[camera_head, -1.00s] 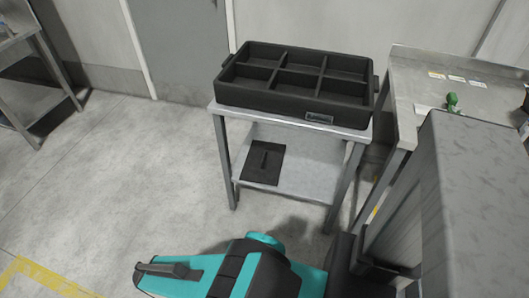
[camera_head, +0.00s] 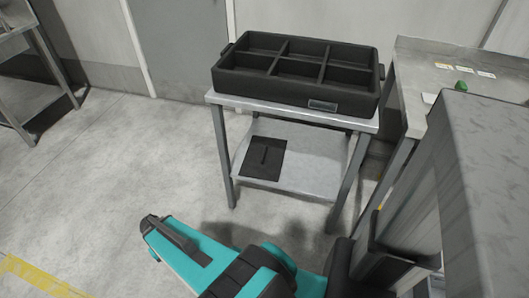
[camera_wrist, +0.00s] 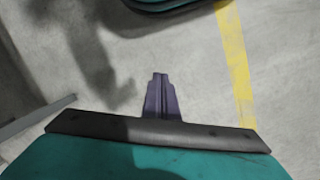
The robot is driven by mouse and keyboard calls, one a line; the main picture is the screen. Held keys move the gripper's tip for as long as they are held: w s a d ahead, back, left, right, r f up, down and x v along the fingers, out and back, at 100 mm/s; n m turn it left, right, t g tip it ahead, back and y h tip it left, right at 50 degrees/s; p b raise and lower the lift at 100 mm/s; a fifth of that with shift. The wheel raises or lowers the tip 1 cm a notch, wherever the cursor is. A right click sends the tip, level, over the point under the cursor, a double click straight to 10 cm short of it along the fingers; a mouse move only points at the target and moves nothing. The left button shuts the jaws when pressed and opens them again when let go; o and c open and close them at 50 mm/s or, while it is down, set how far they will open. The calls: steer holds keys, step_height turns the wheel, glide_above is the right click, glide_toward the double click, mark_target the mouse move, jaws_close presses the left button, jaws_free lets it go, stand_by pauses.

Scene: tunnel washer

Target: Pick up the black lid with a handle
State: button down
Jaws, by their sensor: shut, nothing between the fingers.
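The black lid (camera_head: 263,158) is a flat dark square with a raised bar handle across its middle. It lies on the lower shelf (camera_head: 310,172) of a small metal table, below the compartment tray. In the wrist view, my gripper (camera_wrist: 160,76) shows as a narrow dark purple shape, shut and empty, over bare grey floor. The lid is not in the wrist view. In the head view, my teal arm is in front of the table at the bottom, apart from the lid, and the gripper's fingers cannot be made out.
A black tray with six compartments (camera_head: 296,100) stands on the table top. The table's legs (camera_head: 224,160) and top edge frame the shelf opening. A steel counter (camera_head: 420,75) stands at the right, another metal table (camera_head: 30,75) at far left. The floor (camera_head: 110,170) at left is clear.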

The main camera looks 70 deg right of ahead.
steer(key=w+d+m+t+h+b, duration=0.25)
steer(key=d+m+b, duration=0.6)
steer(key=d, duration=2.15)
steer(key=s+d+r+m+h+b, duration=0.1)
steer(key=s+d+r+b, duration=0.1)
steer(key=s+d, duration=0.3)
steer(key=s+d+r+m+h+b, duration=0.1)
steer(key=s+d, duration=0.4)
steer(key=d, duration=0.5)
steer(key=s+d+r+m+h+b, duration=0.2)
steer(key=s+d+r+b, duration=0.2)
steer(key=d, duration=0.3)
steer(key=shift+s+d+r+h+b, duration=0.1)
steer(key=shift+s+d+h+b, duration=0.25)
steer(key=shift+b, duration=0.4)
steer(key=shift+s, duration=0.1)
steer(key=shift+d, duration=0.1)
steer(key=b, duration=0.3)
glide_toward(266, 147)
steer(key=shift+d+x, duration=0.25)
steer(key=shift+x, duration=2.3)
steer(key=shift+d+b, duration=0.1)
steer(key=shift+b, duration=0.2)
steer(key=shift+f, duration=0.4)
